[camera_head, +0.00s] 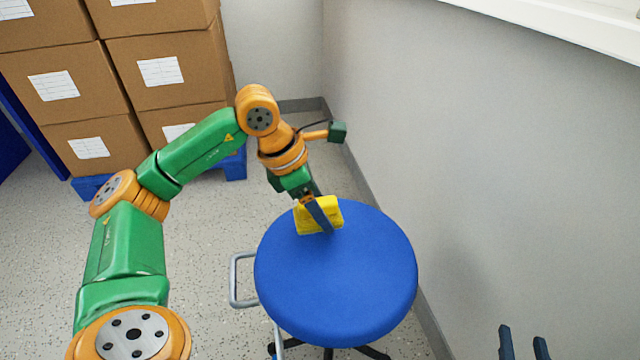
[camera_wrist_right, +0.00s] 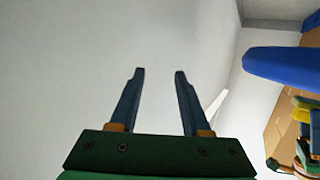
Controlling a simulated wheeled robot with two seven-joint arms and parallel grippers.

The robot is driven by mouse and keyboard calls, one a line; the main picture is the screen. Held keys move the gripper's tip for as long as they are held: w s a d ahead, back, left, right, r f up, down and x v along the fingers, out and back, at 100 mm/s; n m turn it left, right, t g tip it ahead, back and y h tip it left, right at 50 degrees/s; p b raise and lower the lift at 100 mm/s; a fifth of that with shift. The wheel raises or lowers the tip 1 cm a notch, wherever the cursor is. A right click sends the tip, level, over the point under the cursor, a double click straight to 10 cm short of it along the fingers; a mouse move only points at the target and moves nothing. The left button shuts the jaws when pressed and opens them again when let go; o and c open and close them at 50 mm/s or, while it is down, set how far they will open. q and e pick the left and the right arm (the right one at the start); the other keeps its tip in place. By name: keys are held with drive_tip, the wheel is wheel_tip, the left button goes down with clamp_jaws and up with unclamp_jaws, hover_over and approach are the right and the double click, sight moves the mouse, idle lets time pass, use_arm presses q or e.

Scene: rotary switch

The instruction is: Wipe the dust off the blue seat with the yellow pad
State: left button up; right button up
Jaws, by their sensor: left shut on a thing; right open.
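The round blue seat (camera_head: 345,280) of a stool stands in the middle right of the head view. I cannot make out any dust on its visible top. My left gripper (camera_head: 319,216) is shut on the yellow pad (camera_head: 334,211), over the far left part of the seat. Whether the pad touches the seat is hard to tell. My right gripper (camera_head: 523,342) is open and empty at the lower right, apart from the seat. In the right wrist view its two fingers (camera_wrist_right: 158,95) stand apart, with the blue seat (camera_wrist_right: 285,66) at the upper right.
A grey wall (camera_head: 480,150) runs close along the right of the stool. A metal handle (camera_head: 236,280) sticks out at the stool's left. Stacked cardboard boxes (camera_head: 120,75) stand on a blue pallet (camera_head: 235,164) at the back left. The floor left of the stool is clear.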

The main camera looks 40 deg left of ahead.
use_arm(q)
drive_tip(key=shift+r, duration=0.35)
drive_tip(key=shift+r+p, duration=0.35)
drive_tip(key=shift+p, duration=0.25)
drive_tip(key=shift+r+p, duration=0.3)
drive_tip(key=shift+r, duration=0.05)
drive_tip(key=shift+r+p, duration=0.65)
drive_tip(key=shift+r, duration=0.05)
drive_tip(key=shift+r+p, duration=0.5)
use_arm(e)
drive_tip(key=s+d+f+g+h, duration=0.1)
drive_tip(key=s+d+f+g, duration=0.1)
drive_tip(key=s+f+g, duration=0.3)
drive_tip(key=s+d+f+g+h, duration=0.1)
drive_tip(key=s+d+f+g, duration=0.2)
drive_tip(key=s+f+g, duration=0.3)
drive_tip(key=shift+s+f+m+g+h, duration=0.35)
drive_tip(key=shift+s+f, duration=1.1)
drive_tip(key=shift+f, duration=1)
